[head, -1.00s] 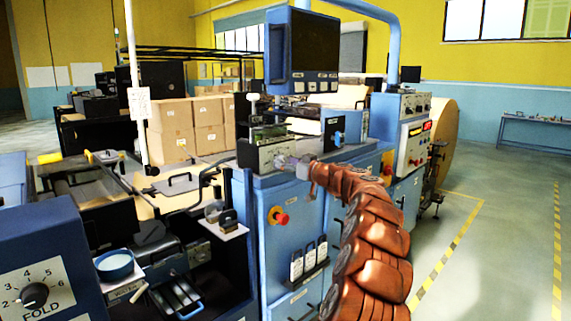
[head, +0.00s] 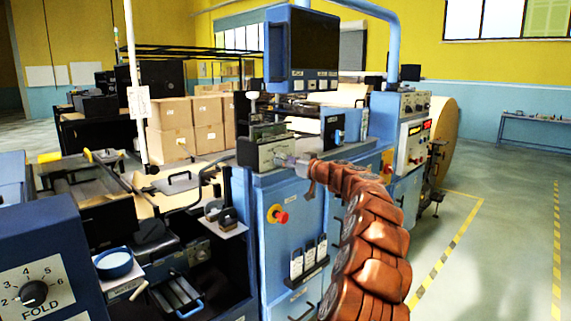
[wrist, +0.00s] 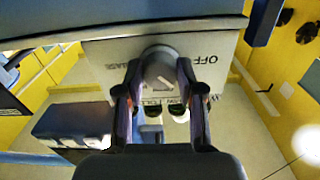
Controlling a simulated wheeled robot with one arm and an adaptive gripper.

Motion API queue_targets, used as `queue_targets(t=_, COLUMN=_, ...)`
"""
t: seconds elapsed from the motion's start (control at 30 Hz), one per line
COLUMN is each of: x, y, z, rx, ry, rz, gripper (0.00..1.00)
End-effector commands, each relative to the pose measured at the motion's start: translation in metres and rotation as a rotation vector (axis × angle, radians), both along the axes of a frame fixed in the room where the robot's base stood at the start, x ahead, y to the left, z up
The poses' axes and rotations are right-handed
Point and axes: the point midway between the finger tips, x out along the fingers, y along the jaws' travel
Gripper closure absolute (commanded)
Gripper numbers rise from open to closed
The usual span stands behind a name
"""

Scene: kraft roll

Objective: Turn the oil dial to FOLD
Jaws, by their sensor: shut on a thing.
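The oil dial (wrist: 160,72) is a round grey knob on a pale panel (wrist: 105,62) in the wrist view. The word OFF shows to its right, and other labels below and left are partly hidden or hard to read. A light line marks the knob's face, but I cannot tell which label it points to. My gripper (wrist: 160,98) has a finger on each side of the knob and is shut on it. In the head view my gripper (head: 288,160) is at the front of a small grey-green box (head: 262,152) on the blue cabinet; the knob is hidden there.
A numbered dial panel marked FOLD (head: 36,290) stands at the front left. A red stop button (head: 281,217) is on the cabinet below my gripper. A monitor (head: 315,45) hangs above. The floor at right is clear.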

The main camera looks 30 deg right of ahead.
Motion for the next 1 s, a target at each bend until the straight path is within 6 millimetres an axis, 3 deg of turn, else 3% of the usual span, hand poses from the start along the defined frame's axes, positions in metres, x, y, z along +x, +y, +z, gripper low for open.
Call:
queue_targets(t=0.27, x=0.0003, y=0.0007, z=-0.0025, rx=0.163, ry=0.036, rz=0.0, gripper=0.97)
queue_targets(t=1.0, x=0.0, y=0.0014, z=0.0029, rx=0.845, ry=0.196, rz=0.0, gripper=0.97)
